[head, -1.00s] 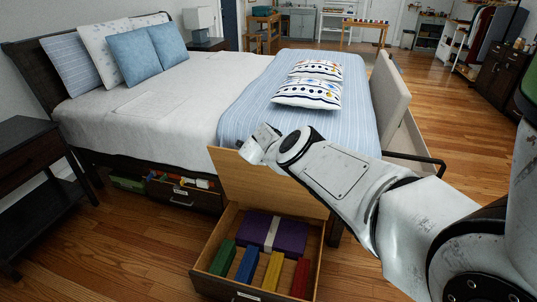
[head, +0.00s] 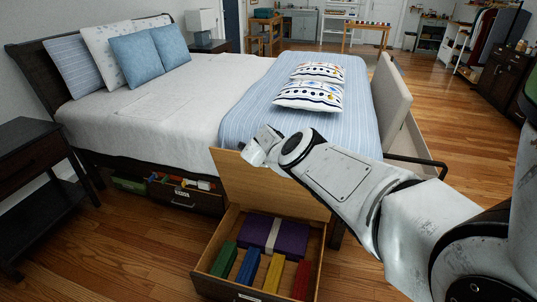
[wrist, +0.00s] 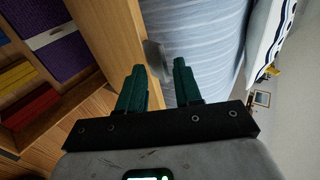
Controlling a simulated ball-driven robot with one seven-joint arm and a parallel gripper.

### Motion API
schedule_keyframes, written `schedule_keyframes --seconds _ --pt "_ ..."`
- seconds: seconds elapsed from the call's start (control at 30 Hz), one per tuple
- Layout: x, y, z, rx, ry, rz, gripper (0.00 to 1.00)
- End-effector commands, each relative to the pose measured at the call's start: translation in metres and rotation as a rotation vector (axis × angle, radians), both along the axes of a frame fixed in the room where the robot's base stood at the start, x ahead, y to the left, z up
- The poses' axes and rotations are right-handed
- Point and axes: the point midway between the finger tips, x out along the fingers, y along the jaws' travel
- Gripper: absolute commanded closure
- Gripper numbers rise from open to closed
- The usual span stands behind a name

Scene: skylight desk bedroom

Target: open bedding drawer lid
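The bedding drawer (head: 203,285) is pulled out from under the bed's foot end. Its wooden lid (head: 270,188) stands raised, leaning back near the bed side, and the inside is in plain view. In the wrist view the lid (wrist: 122,38) runs up past the left finger as a long wooden edge. My gripper (wrist: 160,75) is open, with a gap between its two green fingers, at the lid's edge. I cannot tell whether a finger touches it. In the head view the fingers are hidden behind my wrist, near the lid's top edge.
The drawer holds a purple box (head: 262,233) with a pale band and green, blue, yellow and red blocks. The bed (head: 175,105) stands behind the lid. A second drawer (head: 182,196) is under the bed at left. Wooden floor is free in front.

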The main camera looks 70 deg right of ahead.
Motion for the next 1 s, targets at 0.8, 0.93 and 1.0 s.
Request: schedule_keyframes --seconds 0.8,0.93,1.0 --pt "-0.002 0.057 0.048 0.001 0.002 0.001 0.66" --pt "-0.003 0.067 0.055 0.001 0.002 -0.001 0.66" --pt "-0.003 0.072 0.058 0.001 0.001 -0.002 0.66"
